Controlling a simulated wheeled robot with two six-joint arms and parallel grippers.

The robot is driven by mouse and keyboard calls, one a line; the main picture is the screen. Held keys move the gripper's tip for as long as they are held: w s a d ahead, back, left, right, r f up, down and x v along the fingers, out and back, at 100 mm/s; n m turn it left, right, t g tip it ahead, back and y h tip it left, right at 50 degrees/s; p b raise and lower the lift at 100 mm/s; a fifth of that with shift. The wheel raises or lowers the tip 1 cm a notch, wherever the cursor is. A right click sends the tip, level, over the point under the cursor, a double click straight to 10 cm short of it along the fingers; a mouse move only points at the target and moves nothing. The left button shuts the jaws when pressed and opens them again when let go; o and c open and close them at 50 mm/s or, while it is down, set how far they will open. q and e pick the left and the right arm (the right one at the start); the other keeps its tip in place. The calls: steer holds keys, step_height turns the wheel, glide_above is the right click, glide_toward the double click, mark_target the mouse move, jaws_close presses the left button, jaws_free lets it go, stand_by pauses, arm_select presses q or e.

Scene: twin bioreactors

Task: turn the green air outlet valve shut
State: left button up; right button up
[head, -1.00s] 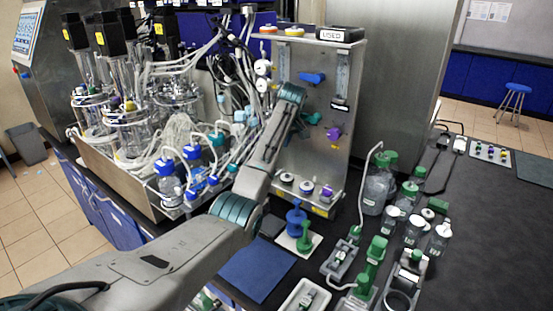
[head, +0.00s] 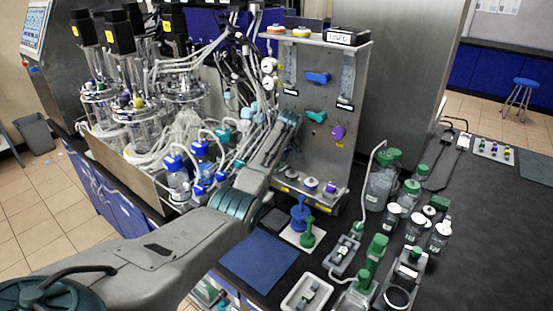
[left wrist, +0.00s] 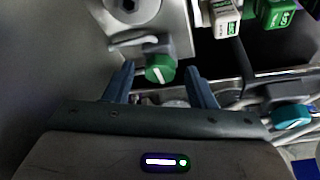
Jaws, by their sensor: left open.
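A round green valve knob (left wrist: 160,68) with a white line across it shows in the left wrist view, just below a grey metal plate. My left gripper (left wrist: 162,86) is open, with one fingertip on each side of the knob and a gap to it on both sides. I cannot tell how far the knob lies beyond the tips. In the head view my left arm reaches the left edge of the upright metal panel, and its gripper and the knob are hidden there. A teal-green handle (head: 316,116) is on the panel's front. My right gripper is not in view.
The panel (head: 312,150) also carries a blue handle (head: 317,78) and a purple knob (head: 338,132). Tubing and glass vessels (head: 140,115) crowd the left. A teal valve (left wrist: 290,115) and tubes lie right of the gripper in the wrist view. Green-capped bottles (head: 381,185) stand to the right.

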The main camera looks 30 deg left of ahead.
arm_select(q)
steer(key=c, duration=1)
steer(key=shift+o, duration=0.2)
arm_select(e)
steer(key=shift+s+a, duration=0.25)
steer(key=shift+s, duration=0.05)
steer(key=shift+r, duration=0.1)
